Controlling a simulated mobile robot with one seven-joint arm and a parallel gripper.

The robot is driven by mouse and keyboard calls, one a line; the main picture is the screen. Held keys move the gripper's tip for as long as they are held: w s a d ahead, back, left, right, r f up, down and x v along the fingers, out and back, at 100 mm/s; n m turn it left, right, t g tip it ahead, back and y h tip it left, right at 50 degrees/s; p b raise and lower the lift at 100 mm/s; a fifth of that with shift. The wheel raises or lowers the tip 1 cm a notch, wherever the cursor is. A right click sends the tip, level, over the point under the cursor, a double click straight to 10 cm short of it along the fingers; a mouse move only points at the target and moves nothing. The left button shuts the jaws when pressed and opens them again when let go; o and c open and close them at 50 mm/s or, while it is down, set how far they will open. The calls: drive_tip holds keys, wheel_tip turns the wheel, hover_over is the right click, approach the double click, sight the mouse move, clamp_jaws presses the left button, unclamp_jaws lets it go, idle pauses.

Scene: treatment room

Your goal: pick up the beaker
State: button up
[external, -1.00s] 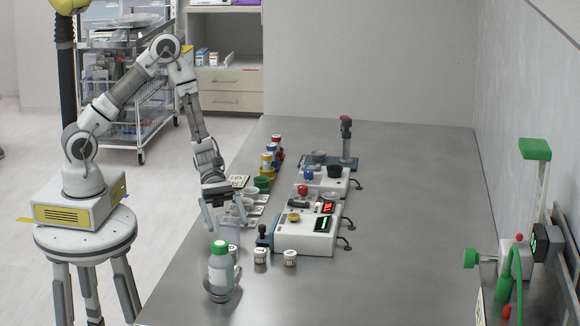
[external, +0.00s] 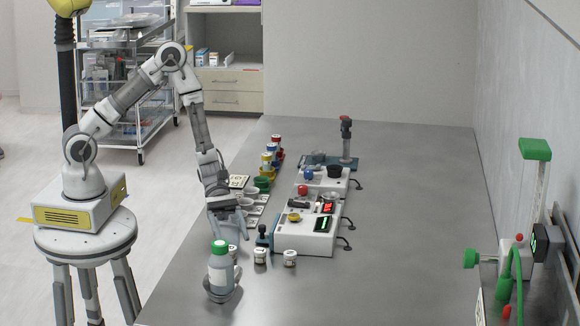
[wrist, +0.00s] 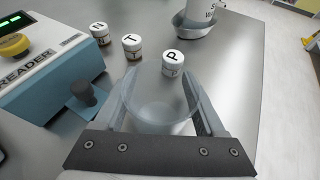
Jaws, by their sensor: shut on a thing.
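The beaker (wrist: 160,112) is clear and see-through, and in the wrist view it stands between the two fingers of my gripper (wrist: 163,95). The fingers press on it from both sides. In the external view my gripper (external: 230,234) points down near the table's left edge, and the beaker is hard to make out between its fingers. I cannot tell whether the beaker touches the table or hangs just above it.
A green-capped bottle (external: 220,262) stands in a dish just in front. Small lidded jars (external: 289,258), also in the wrist view (wrist: 172,64), stand close by. The reader (external: 306,240) with a blue side is to the right. The table's right half is clear.

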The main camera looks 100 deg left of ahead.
drive_tip(key=shift+c, duration=0.6)
drive_tip(key=shift+r, duration=0.1)
